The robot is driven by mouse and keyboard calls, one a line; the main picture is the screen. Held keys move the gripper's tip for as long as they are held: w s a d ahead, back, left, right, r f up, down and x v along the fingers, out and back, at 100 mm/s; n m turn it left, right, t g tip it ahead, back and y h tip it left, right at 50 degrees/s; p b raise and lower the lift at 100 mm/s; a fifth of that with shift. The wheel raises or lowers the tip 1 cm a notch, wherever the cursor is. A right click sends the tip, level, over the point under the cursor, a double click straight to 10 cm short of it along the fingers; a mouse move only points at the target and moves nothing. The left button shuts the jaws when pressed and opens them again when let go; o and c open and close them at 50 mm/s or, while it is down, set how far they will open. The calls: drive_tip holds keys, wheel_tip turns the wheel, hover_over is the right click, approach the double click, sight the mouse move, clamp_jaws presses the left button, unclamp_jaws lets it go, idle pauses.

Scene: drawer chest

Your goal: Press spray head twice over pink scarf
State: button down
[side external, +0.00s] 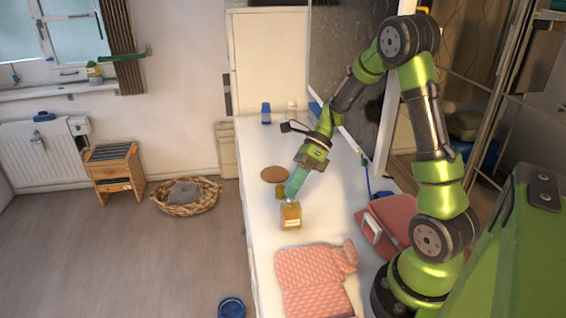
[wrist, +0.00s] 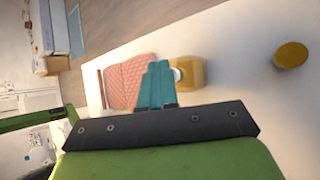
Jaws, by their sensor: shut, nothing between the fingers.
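An amber bottle (side external: 291,217) stands upright on the white table. In the wrist view the bottle (wrist: 193,72) shows a white top. My gripper (side external: 289,198) has teal fingers pointing down and sits just above the bottle top. In the wrist view the gripper tips (wrist: 158,64) are closed together, empty, and appear beside the white top. I cannot tell whether they touch it. A pink quilted cloth (side external: 312,278) lies flat near the front of the table, apart from the bottle. It also shows in the wrist view (wrist: 128,80). I cannot tell if this is the scarf.
A folded pink item (side external: 390,222) with a white patch lies at the right. A small mustard-yellow object (side external: 280,191) and a brown disc (side external: 275,174) are behind the bottle. A blue bottle (side external: 266,113) and a white bottle (side external: 292,108) stand at the far end.

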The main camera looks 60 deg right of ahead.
drive_tip(key=shift+f, duration=0.15)
drive_tip(key=shift+r, duration=0.95)
wheel_tip(320, 180, up, 6)
idle(0.5)
idle(2.4)
drive_tip(key=shift+f, duration=3)
